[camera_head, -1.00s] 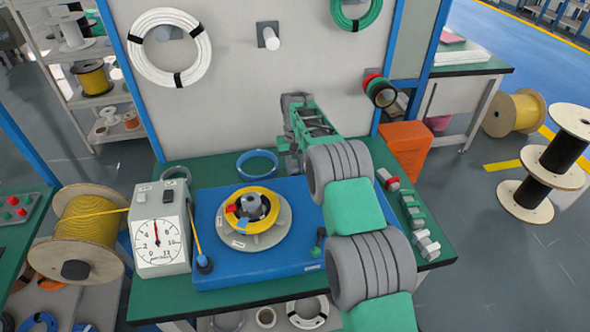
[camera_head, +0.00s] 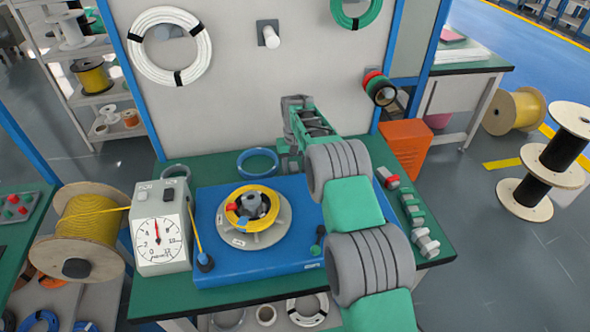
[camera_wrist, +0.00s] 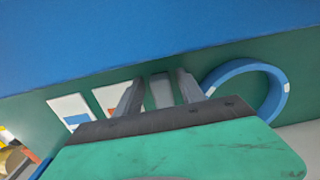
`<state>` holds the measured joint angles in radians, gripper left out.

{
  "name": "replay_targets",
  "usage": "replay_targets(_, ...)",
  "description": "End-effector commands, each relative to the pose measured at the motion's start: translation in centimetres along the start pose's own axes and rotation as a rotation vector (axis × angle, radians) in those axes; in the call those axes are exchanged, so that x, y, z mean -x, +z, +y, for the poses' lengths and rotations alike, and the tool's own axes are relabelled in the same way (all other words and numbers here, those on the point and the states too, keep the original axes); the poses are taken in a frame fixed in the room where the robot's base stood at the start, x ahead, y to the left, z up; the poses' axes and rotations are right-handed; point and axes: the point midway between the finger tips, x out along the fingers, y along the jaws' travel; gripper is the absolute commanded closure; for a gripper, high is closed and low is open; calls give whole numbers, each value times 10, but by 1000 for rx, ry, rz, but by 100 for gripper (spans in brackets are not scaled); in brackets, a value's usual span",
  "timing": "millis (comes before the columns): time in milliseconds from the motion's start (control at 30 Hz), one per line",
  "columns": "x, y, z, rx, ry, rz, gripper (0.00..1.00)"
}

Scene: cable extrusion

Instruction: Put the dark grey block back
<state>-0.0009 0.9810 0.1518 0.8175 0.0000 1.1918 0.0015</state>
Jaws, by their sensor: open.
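My gripper (camera_wrist: 156,82) is open at the back of the green workbench, with its two fingers apart. In the head view my gripper (camera_head: 289,158) is partly hidden by my own arm. A grey block-like piece (camera_wrist: 161,92) shows between the fingers in the wrist view, over the green surface. I cannot tell whether the fingers touch it, or for certain that it is the dark grey block. It is not clearly visible in the head view.
A blue fixture plate (camera_head: 225,268) carries a yellow cable coil (camera_head: 240,207) on a round disc. A blue ring (camera_head: 258,163) lies near my gripper. A dial gauge box (camera_head: 160,235) stands left. Pale cards (camera_wrist: 70,111) lie beside the fingers. A back panel (camera_head: 235,100) rises behind.

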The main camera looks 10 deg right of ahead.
Motion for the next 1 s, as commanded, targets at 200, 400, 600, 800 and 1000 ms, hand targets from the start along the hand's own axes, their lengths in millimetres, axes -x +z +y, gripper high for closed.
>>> replay_targets(200, 44, -2, 0, 0, 0, 6, 54)
replay_targets(400, 94, -1, 0, 0, 0, 5, 54)
replay_targets(600, 122, 1, 0, 0, 0, 4, 54)
replay_targets(800, 174, 38, -1, 2, 0, 53, 54)
replay_targets(1000, 220, 136, -3, 5, -1, 133, 54)
